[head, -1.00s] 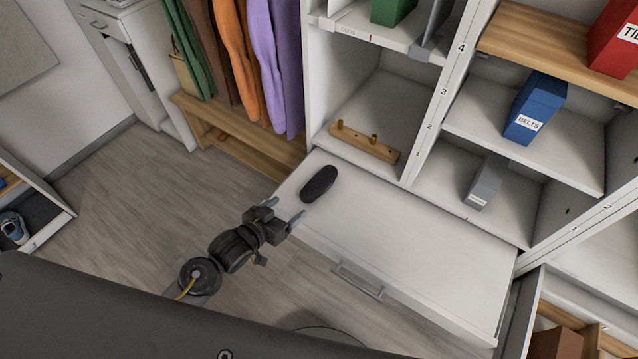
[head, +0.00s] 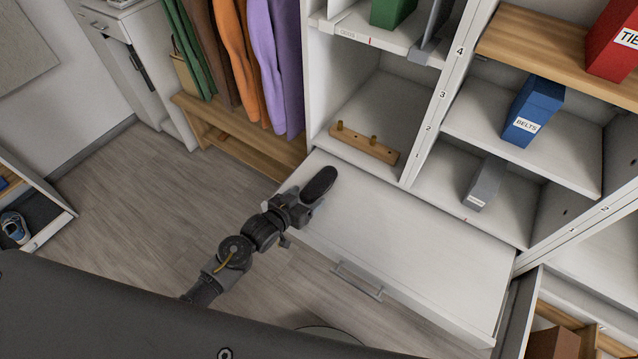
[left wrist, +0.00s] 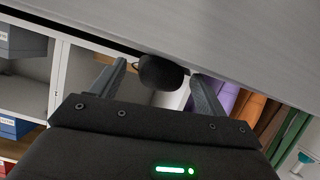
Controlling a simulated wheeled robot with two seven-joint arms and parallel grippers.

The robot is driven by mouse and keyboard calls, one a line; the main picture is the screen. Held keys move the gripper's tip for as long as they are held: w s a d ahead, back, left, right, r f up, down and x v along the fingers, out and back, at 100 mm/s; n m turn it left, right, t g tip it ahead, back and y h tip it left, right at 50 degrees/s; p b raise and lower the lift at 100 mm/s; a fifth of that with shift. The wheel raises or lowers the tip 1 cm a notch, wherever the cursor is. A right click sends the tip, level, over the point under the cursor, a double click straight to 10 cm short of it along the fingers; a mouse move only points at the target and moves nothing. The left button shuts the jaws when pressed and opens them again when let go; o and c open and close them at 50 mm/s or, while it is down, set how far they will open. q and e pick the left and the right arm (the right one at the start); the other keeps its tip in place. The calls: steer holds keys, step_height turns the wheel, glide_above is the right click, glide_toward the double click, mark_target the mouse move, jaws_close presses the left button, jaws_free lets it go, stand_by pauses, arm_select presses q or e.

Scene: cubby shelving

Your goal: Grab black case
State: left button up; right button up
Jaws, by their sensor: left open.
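The black case (head: 319,184) is a dark, elongated oval lying on the white surface of the drawer unit, near its left end. It also shows in the left wrist view (left wrist: 162,73), between and just beyond the fingertips. My left gripper (head: 302,203) is open, with its fingers reaching to the near end of the case. In the left wrist view the two fingers (left wrist: 158,82) stand apart on either side of the case. The near end of the case is partly hidden by the gripper in the head view. My right gripper is not in view.
The white drawer unit (head: 410,248) has a handle on its front and a clear top to the right. A wooden peg block (head: 364,145) lies in the cubby behind. A grey box (head: 484,184) and a blue belts box (head: 535,107) stand in cubbies at right. Clothes hang at left.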

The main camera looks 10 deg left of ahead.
arm_select(q)
steer(key=c, duration=1.1)
steer(key=shift+r, duration=0.15)
steer(key=shift+r, duration=0.5)
steer(key=s+d+r, duration=0.2)
steer(key=d+r, duration=0.2)
steer(key=s+d+r, duration=0.2)
steer(key=d+r, duration=0.2)
steer(key=s+d+r+b, duration=0.1)
steer(key=s+d+r, duration=0.1)
steer(key=d+r, duration=0.1)
steer(key=shift+s+d+r, duration=0.4)
steer(key=shift+d, duration=0.25)
